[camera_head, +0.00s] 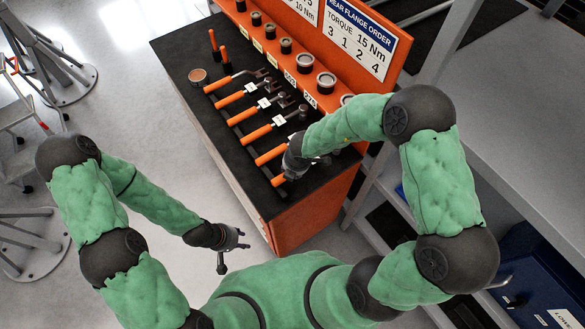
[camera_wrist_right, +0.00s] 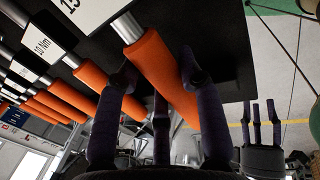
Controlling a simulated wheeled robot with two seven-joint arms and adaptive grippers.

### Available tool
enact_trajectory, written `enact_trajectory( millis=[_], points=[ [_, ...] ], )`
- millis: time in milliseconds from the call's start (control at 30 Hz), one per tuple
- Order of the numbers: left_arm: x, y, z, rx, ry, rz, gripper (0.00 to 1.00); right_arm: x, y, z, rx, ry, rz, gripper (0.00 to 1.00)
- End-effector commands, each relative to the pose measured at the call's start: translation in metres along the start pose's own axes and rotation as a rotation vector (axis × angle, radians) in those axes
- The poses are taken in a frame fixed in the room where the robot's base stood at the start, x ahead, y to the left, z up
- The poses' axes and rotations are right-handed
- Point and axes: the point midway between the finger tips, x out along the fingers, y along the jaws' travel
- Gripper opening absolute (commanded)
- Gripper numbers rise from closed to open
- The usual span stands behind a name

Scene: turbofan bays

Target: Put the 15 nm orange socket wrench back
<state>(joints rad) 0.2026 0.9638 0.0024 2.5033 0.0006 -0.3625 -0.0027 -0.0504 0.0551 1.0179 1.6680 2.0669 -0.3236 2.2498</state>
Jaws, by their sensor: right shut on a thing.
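The socket wrench with the orange handle (camera_wrist_right: 150,62) lies between the dark fingers of my right gripper (camera_wrist_right: 155,85) in the wrist view. Its silver shaft runs up to a white tag (camera_wrist_right: 88,8) on which only "15" is readable. In the head view my right gripper (camera_head: 290,170) is at the near end of the wrench row on the bench, shut on the orange handle, mostly hiding that wrench. My left gripper (camera_head: 230,240) is off the bench's near side, empty, with its fingers apart; it also shows in the right wrist view (camera_wrist_right: 258,112).
Several other orange-handled wrenches (camera_head: 243,115) lie in a row on the black bench top (camera_head: 185,62). Sockets stand on the orange ledge (camera_head: 268,45) behind, under a sign reading 15 Nm (camera_head: 358,38). A small round tin (camera_head: 198,76) stands at the far left. Grey shelving (camera_head: 500,130) is at right.

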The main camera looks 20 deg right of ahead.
Motion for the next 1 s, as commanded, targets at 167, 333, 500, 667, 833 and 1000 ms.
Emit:
enact_trajectory(
  millis=[167,333,500,667,833,1000],
  points=[
    [0.002,-0.001,0.000,0.000,0.000,0.000,0.40,0.002,0.000,0.000,0.000,-0.001,0.002,0.00],
    [0.004,-0.001,0.000,0.000,0.000,0.000,0.40,0.004,0.000,0.000,0.000,-0.001,0.002,0.00],
    [0.006,-0.002,0.000,0.000,0.000,0.000,0.40,0.006,-0.001,0.000,0.000,-0.001,0.002,0.00],
    [0.007,-0.003,0.000,0.000,0.000,0.000,0.40,0.008,-0.001,0.000,0.000,-0.001,0.002,0.00],
    [0.009,-0.003,0.000,0.000,0.000,0.000,0.40,0.010,-0.002,0.000,0.000,-0.001,0.002,0.00],
    [0.011,-0.004,0.000,0.000,0.000,0.000,0.40,0.012,-0.002,0.000,0.000,-0.001,0.002,0.00]
  ],
)
